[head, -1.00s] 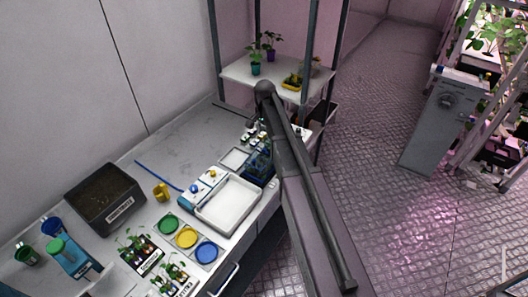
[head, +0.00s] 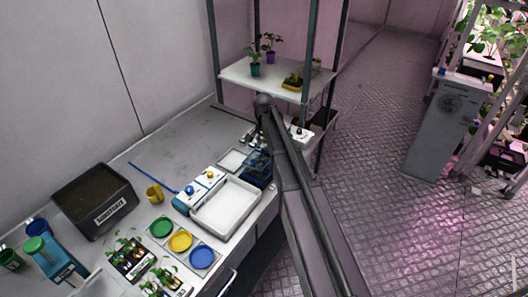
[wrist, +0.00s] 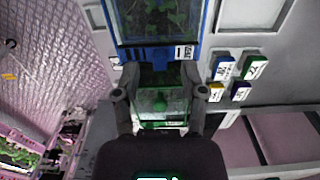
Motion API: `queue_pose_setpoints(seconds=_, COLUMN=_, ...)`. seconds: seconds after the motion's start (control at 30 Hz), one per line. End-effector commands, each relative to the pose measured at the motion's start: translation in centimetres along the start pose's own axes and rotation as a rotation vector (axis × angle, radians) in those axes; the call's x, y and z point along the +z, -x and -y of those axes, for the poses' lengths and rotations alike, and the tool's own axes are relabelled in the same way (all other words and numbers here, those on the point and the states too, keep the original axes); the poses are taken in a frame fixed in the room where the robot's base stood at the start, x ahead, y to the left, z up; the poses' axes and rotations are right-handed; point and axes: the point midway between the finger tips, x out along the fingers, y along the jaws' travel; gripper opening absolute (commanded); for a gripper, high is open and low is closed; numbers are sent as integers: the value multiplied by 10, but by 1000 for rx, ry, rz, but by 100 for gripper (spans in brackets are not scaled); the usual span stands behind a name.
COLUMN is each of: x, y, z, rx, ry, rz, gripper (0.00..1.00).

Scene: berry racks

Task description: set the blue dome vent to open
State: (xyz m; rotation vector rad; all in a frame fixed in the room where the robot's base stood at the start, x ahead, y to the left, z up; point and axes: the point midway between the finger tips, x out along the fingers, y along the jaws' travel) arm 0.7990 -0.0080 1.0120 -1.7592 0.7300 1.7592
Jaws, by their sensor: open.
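The blue dome (wrist: 205,22) is a clear box with a blue rim and green plants inside, at the top of the wrist view. A blue vent piece (wrist: 160,54) with a white label sits at its near edge. My gripper (wrist: 160,72) is open, its two fingers spread either side of the vent piece's near side, apparently empty. The vent's exact setting is too small to tell. A green-rimmed clear dome (wrist: 160,104) shows between the fingers, closer to the palm. In the head view the blue dome (head: 258,168) is partly hidden by my arm, and my gripper is hidden.
Several small labelled blocks (wrist: 236,78) lie right of the gripper. A white tray (head: 226,208) and a blue-white device (head: 198,190) stand left of the blue dome. A shelf (head: 240,76) with potted plants rises behind. The metal floor at right has open room.

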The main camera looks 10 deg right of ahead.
Motion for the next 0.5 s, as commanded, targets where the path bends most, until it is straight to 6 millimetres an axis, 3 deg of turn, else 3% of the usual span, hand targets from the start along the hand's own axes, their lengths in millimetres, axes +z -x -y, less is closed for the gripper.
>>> queue_pose_setpoints(seconds=0.2, x=0, y=-13, z=0, rx=0, ry=0, rz=0, gripper=54)
queue_pose_setpoints(seconds=0.5, x=1, y=-14, z=1, rx=0, ry=2, rz=0, gripper=54)
